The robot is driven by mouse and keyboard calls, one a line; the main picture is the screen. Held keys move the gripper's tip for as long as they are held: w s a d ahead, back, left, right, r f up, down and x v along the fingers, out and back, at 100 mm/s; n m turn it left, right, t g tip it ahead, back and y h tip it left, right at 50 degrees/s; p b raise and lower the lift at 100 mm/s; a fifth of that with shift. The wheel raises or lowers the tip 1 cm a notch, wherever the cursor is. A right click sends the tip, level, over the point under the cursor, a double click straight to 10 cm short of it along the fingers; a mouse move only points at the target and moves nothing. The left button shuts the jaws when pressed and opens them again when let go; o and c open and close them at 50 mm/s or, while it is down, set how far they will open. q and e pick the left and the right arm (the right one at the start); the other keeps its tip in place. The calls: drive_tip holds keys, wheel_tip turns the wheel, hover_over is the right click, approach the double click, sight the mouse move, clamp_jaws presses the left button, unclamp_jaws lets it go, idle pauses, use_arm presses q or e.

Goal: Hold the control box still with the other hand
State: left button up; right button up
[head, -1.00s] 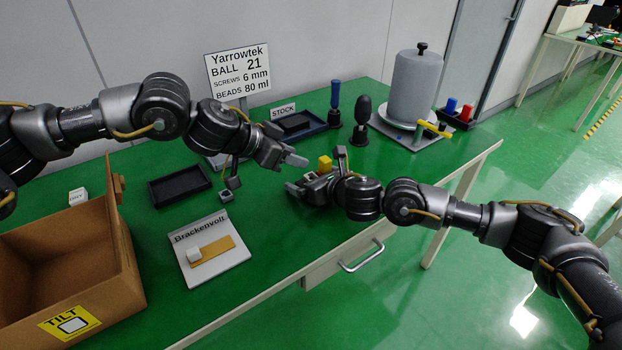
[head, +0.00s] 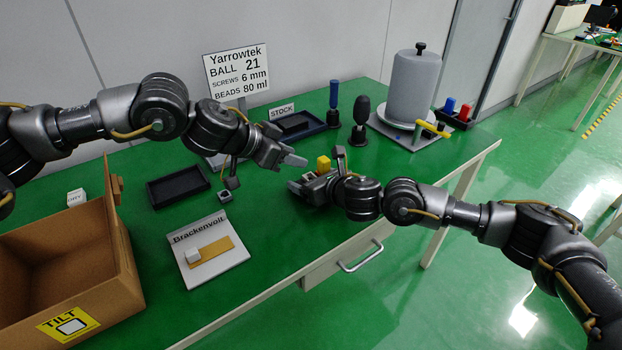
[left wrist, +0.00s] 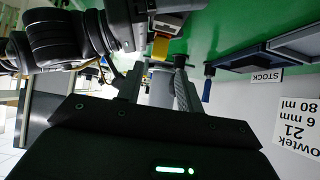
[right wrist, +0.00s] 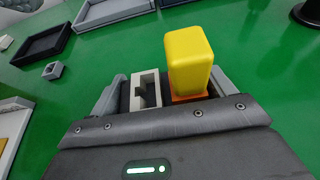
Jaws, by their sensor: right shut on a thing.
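What looks like the control box is a small pale grey slotted piece (right wrist: 147,90) beside a tall yellow block (right wrist: 190,58) on an orange base. In the right wrist view both stand between the fingers of my right gripper (right wrist: 162,88). In the head view my right gripper (head: 316,176) is low over the green table, shut on this thing; the yellow block (head: 323,163) shows above it. My left gripper (head: 288,152) is just up and left of it, apart from it. In the left wrist view its fingers (left wrist: 160,90) stand apart with nothing visible held.
A Brackenvolt panel (head: 232,268), a black tray (head: 153,203) and a small grey cube (head: 226,196) lie left. An open cardboard box (head: 128,290) is front left. Behind stand a STOCK tray (head: 318,133), dark-handled tools (head: 361,110) and a grey drum (head: 416,85).

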sight(322, 160)
use_arm(q)
drive_tip(key=shift+f, duration=0.1)
drive_tip(key=shift+c, duration=0.4)
drive_tip(key=s+m+t, duration=0.1)
drive_tip(key=m, duration=1)
drive_tip(key=s+m+t, duration=0.1)
drive_tip(key=m, duration=1)
drive_tip(key=s+m+t, duration=0.1)
drive_tip(key=m, duration=1)
drive_tip(key=shift+s+a+r+m, duration=0.2)
drive_tip(key=shift+a+r+m, duration=0.2)
drive_tip(key=shift+d, duration=0.1)
drive_tip(key=x, duration=1.2)
drive_tip(key=shift+r, duration=0.15)
